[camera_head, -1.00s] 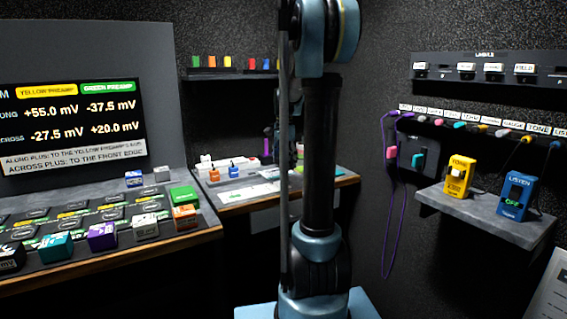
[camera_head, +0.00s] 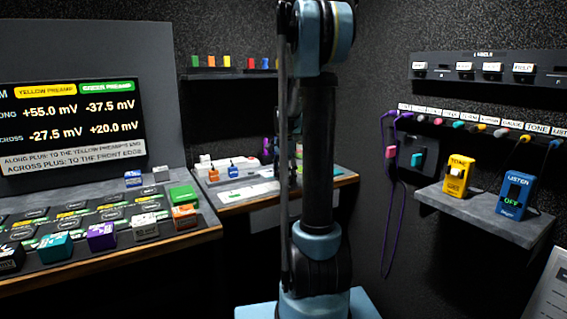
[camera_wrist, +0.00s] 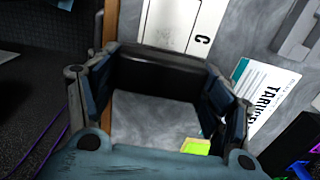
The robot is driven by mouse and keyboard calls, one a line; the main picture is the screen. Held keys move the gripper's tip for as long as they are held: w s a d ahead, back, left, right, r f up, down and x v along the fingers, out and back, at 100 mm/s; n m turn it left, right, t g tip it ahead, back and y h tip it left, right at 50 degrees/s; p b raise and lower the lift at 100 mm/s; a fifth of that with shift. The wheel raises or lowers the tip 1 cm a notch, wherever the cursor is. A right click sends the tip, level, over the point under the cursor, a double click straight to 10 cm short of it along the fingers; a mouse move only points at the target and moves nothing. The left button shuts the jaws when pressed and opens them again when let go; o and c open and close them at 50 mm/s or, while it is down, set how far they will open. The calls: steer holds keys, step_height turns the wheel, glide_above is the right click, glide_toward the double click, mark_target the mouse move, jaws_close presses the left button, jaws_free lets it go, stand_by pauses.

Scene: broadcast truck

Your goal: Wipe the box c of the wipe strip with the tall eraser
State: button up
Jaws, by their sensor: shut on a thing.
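The wrist view shows part of the white wipe strip (camera_wrist: 166,40) at the top, with a black letter C beside its end box, box c (camera_wrist: 174,18). My gripper (camera_wrist: 158,98) has its fingers at either side of a wide dark block (camera_wrist: 160,72), which I take to be the tall eraser. The gripper is shut on it. The block appears just below the end of the strip in the picture. I cannot tell whether its underside touches the surface. In the head view my arm's column hides the gripper and the eraser.
A white card with TARIFF-like lettering (camera_wrist: 262,92) lies right of my gripper. A yellow-green thing (camera_wrist: 197,146) shows below the block. The bench's wooden edge (camera_wrist: 110,22) runs along the left. The head view shows the back bench (camera_head: 275,200) with small coloured items.

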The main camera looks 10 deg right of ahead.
mark_target(278, 186)
steer(key=shift+f, duration=0.7)
steer(key=shift+s+a+f, duration=0.1)
steer(key=shift+s+a, duration=0.05)
steer(key=shift+a, duration=0.35)
steer(key=shift+s+a+f, duration=0.1)
steer(key=shift+s+a, duration=0.05)
steer(key=shift+a, duration=0.35)
steer(key=shift+c, duration=0.9)
steer(key=shift+s+a+r, duration=0.1)
steer(key=shift+a+r, duration=0.1)
steer(key=shift+a, duration=0.05)
steer(key=shift+s+a, duration=0.2)
steer(key=shift+a, duration=0.65)
steer(key=shift+w+d+f, duration=0.1)
steer(key=shift+d+f, duration=0.1)
steer(key=shift+d, duration=0.4)
steer(key=shift+w+d+r, duration=0.15)
steer(key=shift+d, duration=0.2)
steer(key=shift+w+d, duration=0.2)
steer(key=shift+d, duration=0.35)
steer(key=shift+w+d, duration=0.15)
steer(key=shift+d, duration=0.4)
steer(key=shift+r, duration=3.95)
